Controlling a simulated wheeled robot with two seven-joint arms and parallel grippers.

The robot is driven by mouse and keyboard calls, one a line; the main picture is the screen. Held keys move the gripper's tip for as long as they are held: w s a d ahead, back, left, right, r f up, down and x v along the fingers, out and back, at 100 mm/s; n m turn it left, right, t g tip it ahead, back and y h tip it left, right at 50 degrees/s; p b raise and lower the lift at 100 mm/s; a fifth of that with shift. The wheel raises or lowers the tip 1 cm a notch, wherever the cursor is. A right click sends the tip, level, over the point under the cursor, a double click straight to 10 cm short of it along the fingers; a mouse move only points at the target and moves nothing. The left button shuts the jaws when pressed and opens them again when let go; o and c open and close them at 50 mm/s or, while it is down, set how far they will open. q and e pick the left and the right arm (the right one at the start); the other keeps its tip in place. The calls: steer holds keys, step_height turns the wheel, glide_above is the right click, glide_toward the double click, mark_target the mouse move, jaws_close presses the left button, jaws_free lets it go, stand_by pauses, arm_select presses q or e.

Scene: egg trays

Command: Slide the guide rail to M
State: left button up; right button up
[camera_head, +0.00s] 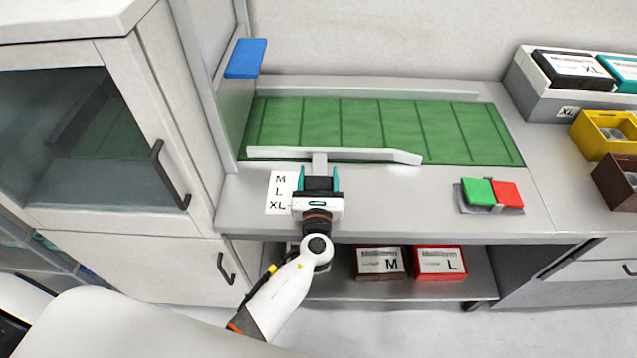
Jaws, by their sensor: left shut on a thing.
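The guide rail (370,155) is a light grey bar lying along the near edge of the green conveyor belt (400,125), with its right end angled. A short grey stem (320,163) comes from it toward me. My left gripper (320,178), with teal fingers, is shut on this stem. A white label (280,192) with M, L and XL from top to bottom lies just left of the gripper. The gripper body is beside the lower letters, near XL. My right gripper is not in view.
A green and red button box (491,194) sits right of the rail on the grey table. A white cabinet (165,215) stands close at left. Boxes marked M (380,263) and L (440,263) sit on the lower shelf. A yellow bin (603,135) is at right.

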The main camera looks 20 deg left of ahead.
mark_target(320, 166)
arm_select(q)
steer(key=x, duration=0.6)
steer(key=shift+w+f+b, duration=0.1)
steer(key=shift+w+b, duration=0.1)
steer(key=shift+b, duration=0.2)
steer(key=o, duration=1.3)
steer(key=shift+o, duration=0.4)
steer(key=shift+w, duration=0.15)
steer(key=b+v, duration=0.1)
steer(key=v, duration=1.1)
steer(key=shift+a, duration=0.1)
